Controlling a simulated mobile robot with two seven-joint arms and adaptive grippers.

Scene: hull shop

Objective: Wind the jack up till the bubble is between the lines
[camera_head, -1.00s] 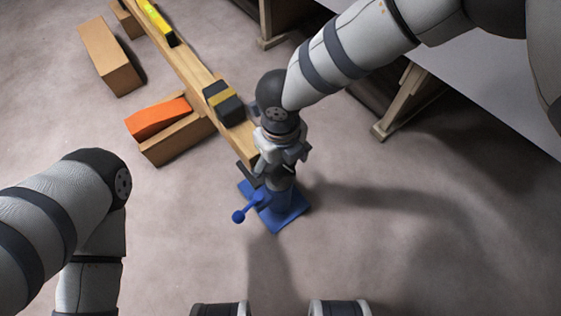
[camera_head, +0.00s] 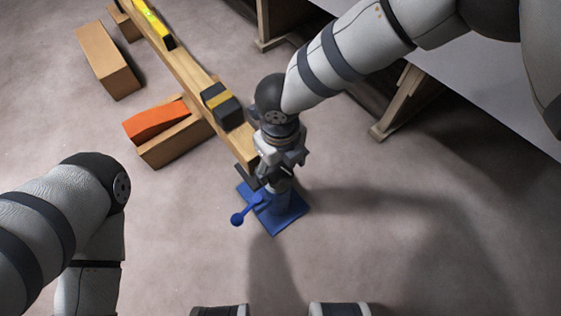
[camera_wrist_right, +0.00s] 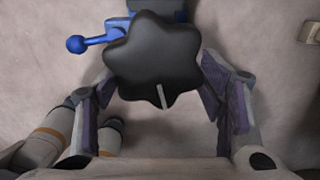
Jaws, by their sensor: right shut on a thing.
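The blue jack (camera_head: 285,212) stands on the floor on its flat base, with a ball-ended blue arm (camera_head: 238,218) pointing left. It is under the near end of the wooden beam (camera_head: 190,72). My right gripper (camera_head: 268,172) is above the jack, shut on its black lobed knob (camera_wrist_right: 153,58), with a finger on each side. A pale line marks the knob. The level (camera_head: 166,38) lies at the beam's far end; its yellow-green vial (camera_head: 150,18) is too small to read the bubble. My left arm shows, but its gripper is outside the frame.
Another timber block (camera_head: 107,62) is at upper left. Wooden stands are at upper right. The floor in front is clear.

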